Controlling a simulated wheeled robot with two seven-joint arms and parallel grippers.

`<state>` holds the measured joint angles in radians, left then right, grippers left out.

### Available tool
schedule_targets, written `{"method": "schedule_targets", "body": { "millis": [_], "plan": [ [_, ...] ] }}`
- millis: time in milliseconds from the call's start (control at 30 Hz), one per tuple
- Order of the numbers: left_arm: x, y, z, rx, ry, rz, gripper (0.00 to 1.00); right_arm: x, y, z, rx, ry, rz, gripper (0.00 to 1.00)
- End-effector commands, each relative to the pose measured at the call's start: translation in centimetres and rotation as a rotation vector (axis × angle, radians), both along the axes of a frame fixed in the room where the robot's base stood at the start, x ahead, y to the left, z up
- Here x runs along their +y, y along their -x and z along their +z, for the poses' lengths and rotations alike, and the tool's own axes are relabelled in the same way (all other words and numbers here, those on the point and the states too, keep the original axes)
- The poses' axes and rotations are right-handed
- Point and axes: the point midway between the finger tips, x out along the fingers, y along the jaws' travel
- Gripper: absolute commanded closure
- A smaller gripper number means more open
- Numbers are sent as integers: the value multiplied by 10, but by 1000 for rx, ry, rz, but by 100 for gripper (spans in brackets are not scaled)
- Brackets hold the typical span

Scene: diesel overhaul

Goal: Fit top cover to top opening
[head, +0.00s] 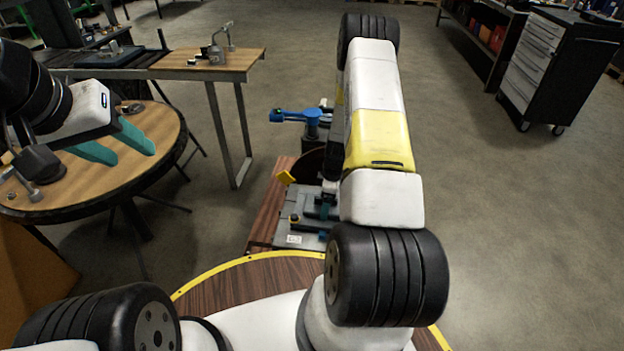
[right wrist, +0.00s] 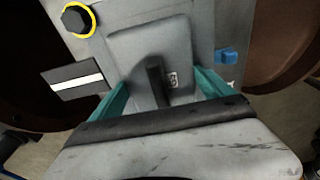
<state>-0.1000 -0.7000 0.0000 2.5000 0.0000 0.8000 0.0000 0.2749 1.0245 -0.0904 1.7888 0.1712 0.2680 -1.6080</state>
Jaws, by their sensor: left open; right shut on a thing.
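The top cover (right wrist: 188,50) appears in the right wrist view as a grey plate with a dark raised grip and a small printed mark. My right gripper (right wrist: 160,84) has its teal fingers on either side of it and is shut on it. The cover lies over a larger grey housing (right wrist: 113,14); I cannot tell whether it is seated or just above. The top opening is not visible. In the head view my right arm hides most of this area. My left gripper (head: 132,149) is open and empty over the round table.
A tool cabinet (head: 535,65) stands far right; floor between is clear.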

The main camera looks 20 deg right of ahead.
Motion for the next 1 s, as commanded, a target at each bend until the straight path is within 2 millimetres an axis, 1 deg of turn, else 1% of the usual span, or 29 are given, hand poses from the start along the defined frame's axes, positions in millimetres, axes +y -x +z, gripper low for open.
{"method": "schedule_targets", "body": {
  "millis": [367, 400, 433, 633, 733, 867, 1000],
  "plan": [
    [0, 0, 0, 0, 0, 0, 54, 0, -1, 1, -2, 1, 0, 66],
    [0, 0, 0, 0, 0, 0, 54, 0, -1, 1, -2, 1, 1, 5],
    [0, 0, 0, 0, 0, 0, 54, 0, -1, 1, -2, 1, 0, 0],
    [0, 0, 0, 0, 0, 0, 54, 0, 0, 0, 1, 0, 0, 0],
    [0, 0, 0, 0, 0, 0, 54, -1, 0, 4, -1, 0, 0, 0],
    [0, 0, 0, 0, 0, 0, 54, -3, 0, 21, -3, 0, 0, 0],
    [0, 0, 0, 0, 0, 0, 54, -5, 1, 46, -5, 1, -1, 0]
  ]
}}
